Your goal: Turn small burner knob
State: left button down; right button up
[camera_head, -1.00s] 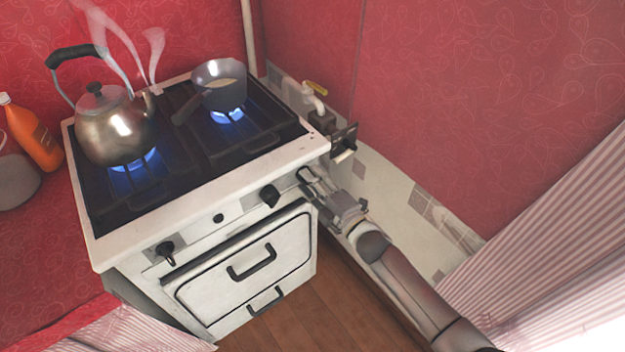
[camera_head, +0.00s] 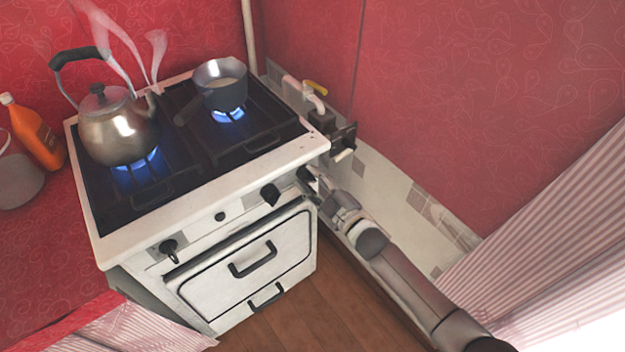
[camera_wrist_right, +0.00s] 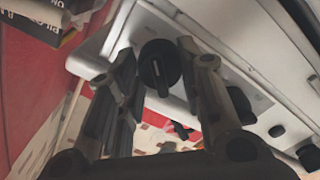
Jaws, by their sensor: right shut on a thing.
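The white stove has a row of black knobs on its front panel. The small burner knob (camera_head: 305,174) at the right end shows partly in the head view, and a round black knob (camera_wrist_right: 159,64) sits between the fingers in the right wrist view. My right gripper (camera_wrist_right: 160,78) is shut on this knob, one finger on each side; finger contact is hard to make out. In the head view the right gripper (camera_head: 318,183) is at the panel's right corner. A flame (camera_head: 228,115) burns under the small saucepan (camera_head: 220,84). My left gripper is not in view.
A steaming kettle (camera_head: 117,125) stands over a lit burner at the left. Other knobs (camera_head: 270,194) lie left along the panel. Pipework with a yellow-handled valve (camera_head: 315,88) is beside the stove's right side. An orange bottle (camera_head: 36,135) stands on the red counter.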

jog(key=shift+f, duration=0.1)
dwell(0.3)
jog(key=o, duration=1.1)
jog(key=shift+c, duration=0.2)
jog(key=v, duration=1.2)
